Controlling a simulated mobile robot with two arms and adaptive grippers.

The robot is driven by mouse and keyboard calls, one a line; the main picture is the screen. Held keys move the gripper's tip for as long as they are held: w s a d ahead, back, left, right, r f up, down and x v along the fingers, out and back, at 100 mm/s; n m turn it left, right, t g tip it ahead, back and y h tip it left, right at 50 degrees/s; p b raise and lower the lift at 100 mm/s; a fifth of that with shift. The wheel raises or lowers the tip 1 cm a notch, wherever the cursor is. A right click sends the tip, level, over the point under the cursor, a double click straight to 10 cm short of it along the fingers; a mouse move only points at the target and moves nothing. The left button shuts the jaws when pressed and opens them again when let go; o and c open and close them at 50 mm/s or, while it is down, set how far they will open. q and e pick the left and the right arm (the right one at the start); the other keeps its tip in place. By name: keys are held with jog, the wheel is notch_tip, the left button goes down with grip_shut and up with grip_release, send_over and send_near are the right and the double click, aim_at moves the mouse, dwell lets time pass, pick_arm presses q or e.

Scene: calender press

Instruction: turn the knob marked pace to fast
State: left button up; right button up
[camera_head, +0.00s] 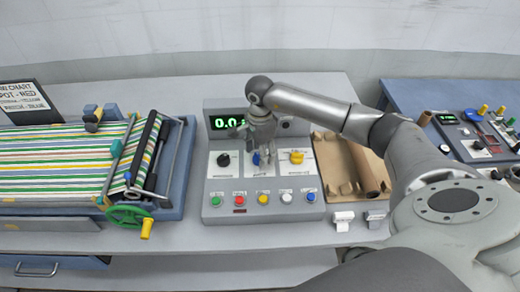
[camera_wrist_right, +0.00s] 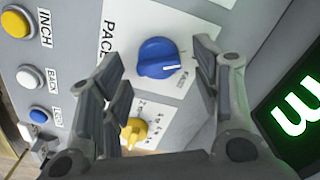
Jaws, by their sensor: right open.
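The blue knob (camera_wrist_right: 157,57) sits on a white plate marked PACE in the right wrist view. Its white pointer mark points to the right in that view; the small scale lettering is too blurred to read. In the head view the blue knob (camera_head: 257,159) is partly covered by my right gripper. My right gripper (camera_head: 262,138) is over the control panel (camera_head: 220,180). In the wrist view its open fingers (camera_wrist_right: 156,72) stand on either side of the blue knob, apart from it, with nothing between them held. My left gripper is not in view.
A black knob (camera_head: 223,160) and a yellow knob (camera_head: 297,157) flank the blue one. A row of coloured buttons (camera_head: 263,198) lies below, a green display (camera_head: 228,122) above. A striped-cloth roller press (camera_head: 60,165) stands left, a brown tray (camera_head: 333,170) right.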

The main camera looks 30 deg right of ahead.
jog(key=shift+f, duration=0.45)
jog(key=shift+c, duration=0.4)
jog(key=c, duration=0.9)
jog(key=shift+c, duration=0.2)
